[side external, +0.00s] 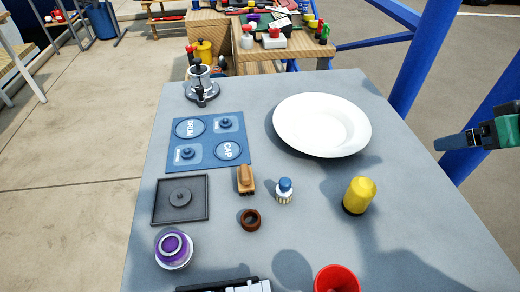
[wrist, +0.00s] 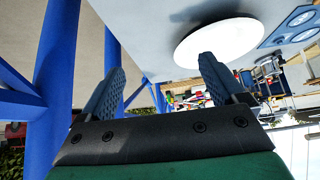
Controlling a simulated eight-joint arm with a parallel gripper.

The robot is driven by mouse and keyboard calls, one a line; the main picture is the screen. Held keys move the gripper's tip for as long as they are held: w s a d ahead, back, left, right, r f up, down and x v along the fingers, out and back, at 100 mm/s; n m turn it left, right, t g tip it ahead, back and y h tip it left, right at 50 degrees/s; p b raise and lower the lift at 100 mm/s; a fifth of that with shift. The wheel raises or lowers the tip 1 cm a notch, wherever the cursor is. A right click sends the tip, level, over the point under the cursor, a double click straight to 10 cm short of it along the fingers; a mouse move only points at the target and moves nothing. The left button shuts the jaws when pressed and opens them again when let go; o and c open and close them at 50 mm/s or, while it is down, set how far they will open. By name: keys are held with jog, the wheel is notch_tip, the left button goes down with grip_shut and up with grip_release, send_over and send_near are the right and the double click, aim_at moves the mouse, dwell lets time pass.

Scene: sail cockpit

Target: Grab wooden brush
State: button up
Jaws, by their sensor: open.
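The wooden brush (side external: 246,181) is a small brown block with a rounded upper part, standing near the middle of the grey table (side external: 400,235) in the side external view. It does not show in the wrist view. My gripper (side external: 448,142) is at the right edge of the side external view, beyond the table's right edge and well apart from the brush. In the wrist view my gripper (wrist: 161,64) has its two dark ridged fingers spread wide with nothing between them.
A white plate (side external: 322,125) lies at the back right. A blue-topped pale piece (side external: 285,190), brown ring (side external: 251,220) and yellow cup-like piece (side external: 359,195) surround the brush's right and front. A blue marked mat (side external: 208,142) and dark square tray (side external: 165,215) lie left. Blue posts (side external: 425,60) stand right.

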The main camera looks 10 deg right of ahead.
jog(key=w+a+m+g+y, duration=0.1)
jog(key=w+a+m+y, duration=0.35)
jog(key=a+m, duration=0.2)
jog(key=m+g+y, duration=0.6)
jog(key=m+y, duration=0.2)
jog(key=m, duration=0.3)
send_near(249, 172)
jog(key=shift+w+a+f+n, duration=0.25)
jog(key=shift+w+a+f, duration=0.1)
jog(key=shift+a+f, duration=0.25)
jog(key=shift+s+a+f+y, duration=0.2)
jog(key=shift+a+f+y, duration=0.15)
jog(key=shift+a, duration=0.05)
jog(key=shift+a+f+m, duration=0.15)
jog(key=shift+a+m, duration=0.15)
jog(key=shift+m, duration=0.1)
jog(key=x, duration=0.5)
grip_shut()
